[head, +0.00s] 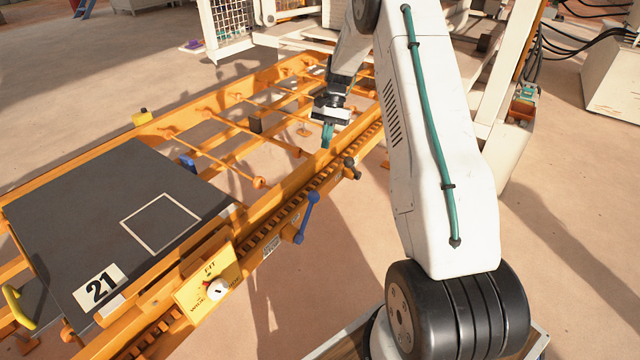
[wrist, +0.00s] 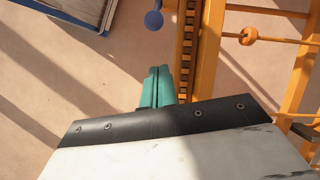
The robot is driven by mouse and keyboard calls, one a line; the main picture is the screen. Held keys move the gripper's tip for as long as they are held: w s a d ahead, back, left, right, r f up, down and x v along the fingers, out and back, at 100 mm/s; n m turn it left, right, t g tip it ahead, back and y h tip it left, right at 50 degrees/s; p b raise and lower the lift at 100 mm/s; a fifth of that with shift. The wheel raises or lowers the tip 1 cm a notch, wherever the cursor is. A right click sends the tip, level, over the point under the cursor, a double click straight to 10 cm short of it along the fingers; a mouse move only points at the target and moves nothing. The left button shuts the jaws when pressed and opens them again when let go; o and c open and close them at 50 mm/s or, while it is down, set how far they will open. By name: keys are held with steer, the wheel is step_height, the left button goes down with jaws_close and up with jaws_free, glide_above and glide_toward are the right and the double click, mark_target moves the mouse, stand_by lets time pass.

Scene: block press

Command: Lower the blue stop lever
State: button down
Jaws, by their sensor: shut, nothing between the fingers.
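The blue stop lever (head: 305,217) is mounted on the near side of the orange frame in the head view. It stands raised and tilted, with its round knob at the upper end. In the wrist view its blue knob (wrist: 153,20) shows at the top, ahead of my fingers, and the rest is cut off. My gripper (head: 327,134) has teal fingers, which are shut and empty. In the head view it is farther along the rail than the lever and apart from it. In the wrist view the gripper (wrist: 158,72) is left of the toothed rail.
The orange frame (head: 215,152) has crossbars and a toothed rail along its near edge. A dark handle (head: 350,168) juts from this edge near my gripper. A yellow panel (head: 207,284) with a white knob and a dark plate (head: 95,215) marked 21 lie at left. Floor beside the rail is clear.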

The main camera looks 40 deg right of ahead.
steer(key=shift+m, duration=0.5)
steer(key=f, duration=0.1)
steer(key=d+f, duration=0.1)
steer(key=f, duration=0.1)
steer(key=d+f, duration=0.1)
steer(key=f, duration=0.1)
steer(key=shift+w+d, duration=0.2)
steer(key=shift+w, duration=0.1)
steer(key=s+a+f, duration=0.4)
steer(key=a+f, duration=0.3)
steer(key=f, duration=0.1)
steer(key=shift+a, duration=0.15)
